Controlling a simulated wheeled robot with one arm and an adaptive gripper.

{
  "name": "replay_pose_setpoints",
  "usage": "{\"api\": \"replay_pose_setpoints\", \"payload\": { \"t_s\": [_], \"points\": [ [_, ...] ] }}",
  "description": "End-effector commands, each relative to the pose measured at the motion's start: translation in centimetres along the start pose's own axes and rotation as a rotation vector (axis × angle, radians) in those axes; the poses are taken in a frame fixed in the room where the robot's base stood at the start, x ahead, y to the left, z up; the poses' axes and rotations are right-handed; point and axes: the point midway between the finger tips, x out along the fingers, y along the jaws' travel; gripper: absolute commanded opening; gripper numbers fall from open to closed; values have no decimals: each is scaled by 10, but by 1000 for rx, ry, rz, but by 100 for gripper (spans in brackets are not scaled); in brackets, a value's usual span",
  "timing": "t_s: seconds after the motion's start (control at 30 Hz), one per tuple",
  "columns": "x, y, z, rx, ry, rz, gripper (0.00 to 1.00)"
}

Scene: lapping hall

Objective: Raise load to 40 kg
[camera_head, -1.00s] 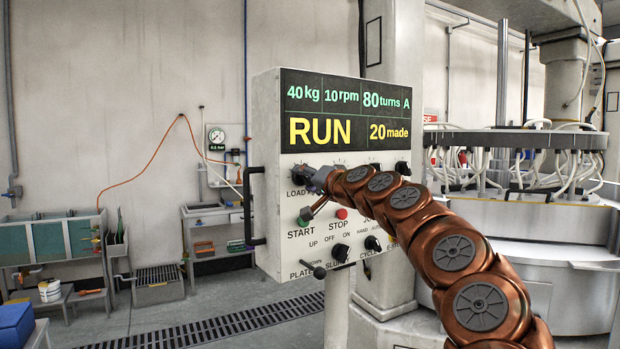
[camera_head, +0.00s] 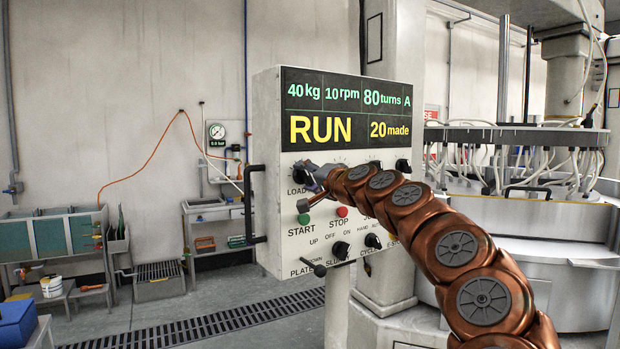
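The control panel (camera_head: 267,120) stands upright in front of me. Its display (camera_head: 346,108) reads 40 kg, 10 rpm, 80 turns A, RUN and 20 made. The load knob (camera_head: 299,174) is at the upper left of the controls, above the word LOAD, and is partly hidden. My gripper (camera_head: 310,178) is at this knob, coming from the right. Its fingers are small and overlap the knob, so I cannot tell whether they grip it. My arm covers part of the panel's middle and right controls.
A green START button (camera_head: 304,219), a red STOP button (camera_head: 342,211) and a lever (camera_head: 319,270) sit below. A black handle (camera_head: 252,205) runs along the panel's left edge. The lapping machine (camera_head: 520,215) stands at the right. The floor at left has a drain grate (camera_head: 200,328).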

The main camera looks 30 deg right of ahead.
Motion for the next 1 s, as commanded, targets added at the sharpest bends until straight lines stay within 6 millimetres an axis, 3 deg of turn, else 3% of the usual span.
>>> {"api": "replay_pose_setpoints", "payload": {
  "t_s": [0.2, 0.63, 1.0],
  "points": [
    [0, 0, 0, 0, -1, 0, 79],
    [-4, 1, 1, 0, -3, 1, 79],
    [-48, 0, 2, 1, -5, 0, 79]
  ]
}}
